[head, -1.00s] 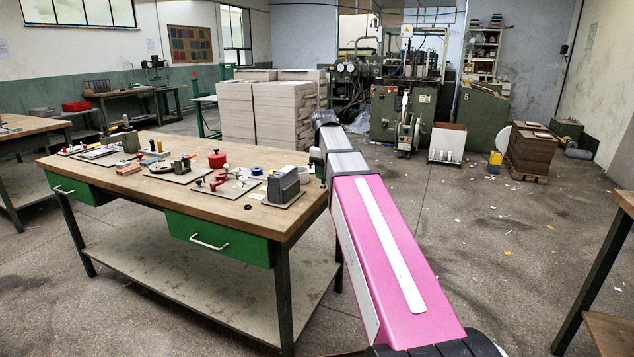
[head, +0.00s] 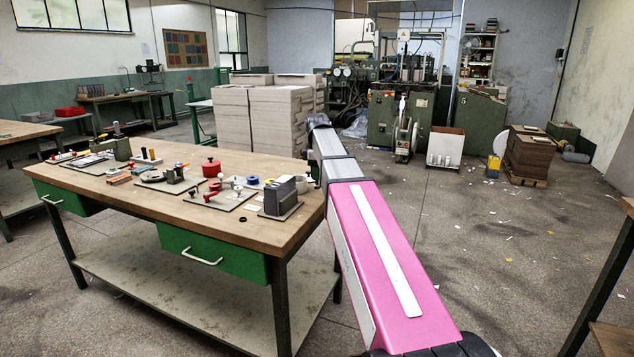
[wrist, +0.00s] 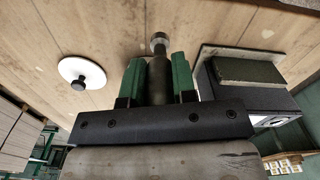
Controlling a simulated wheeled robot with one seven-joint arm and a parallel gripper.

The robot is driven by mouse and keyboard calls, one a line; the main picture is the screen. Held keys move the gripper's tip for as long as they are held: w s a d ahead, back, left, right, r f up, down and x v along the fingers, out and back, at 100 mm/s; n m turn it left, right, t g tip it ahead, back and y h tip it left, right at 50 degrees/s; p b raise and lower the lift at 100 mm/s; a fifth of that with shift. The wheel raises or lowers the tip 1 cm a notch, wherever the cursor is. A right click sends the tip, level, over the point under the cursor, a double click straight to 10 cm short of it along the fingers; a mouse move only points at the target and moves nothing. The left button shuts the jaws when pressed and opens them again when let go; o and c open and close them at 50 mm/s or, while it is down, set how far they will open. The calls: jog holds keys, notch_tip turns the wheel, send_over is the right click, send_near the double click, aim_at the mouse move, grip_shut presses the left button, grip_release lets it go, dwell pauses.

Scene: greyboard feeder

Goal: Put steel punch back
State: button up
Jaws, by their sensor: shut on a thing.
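The steel punch (wrist: 158,76) is a dark, slim cylinder with a round lighter end, seen in the wrist view. My gripper (wrist: 158,80) has its green fingers shut on it, one on each side. The round end sticks out beyond the fingertips, over the wooden table top. I cannot tell whether it touches the wood. In the head view my arm hides most of the gripper and the punch, near the right end of the wooden table (head: 110,195).
A dark grey block (wrist: 258,98) on a plate is close right of the gripper in the wrist view; it also shows in the head view (head: 279,194). A white disc with a black knob (wrist: 80,75) lies left. Fixtures and a red pot (head: 211,168) crowd the table.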

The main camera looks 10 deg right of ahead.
jog(key=shift+f, duration=1.5)
jog(key=shift+f, duration=0.15)
jog(key=o, duration=0.9)
notch_tip(320, 180, up, 12)
jog(key=shift+r, duration=0.15)
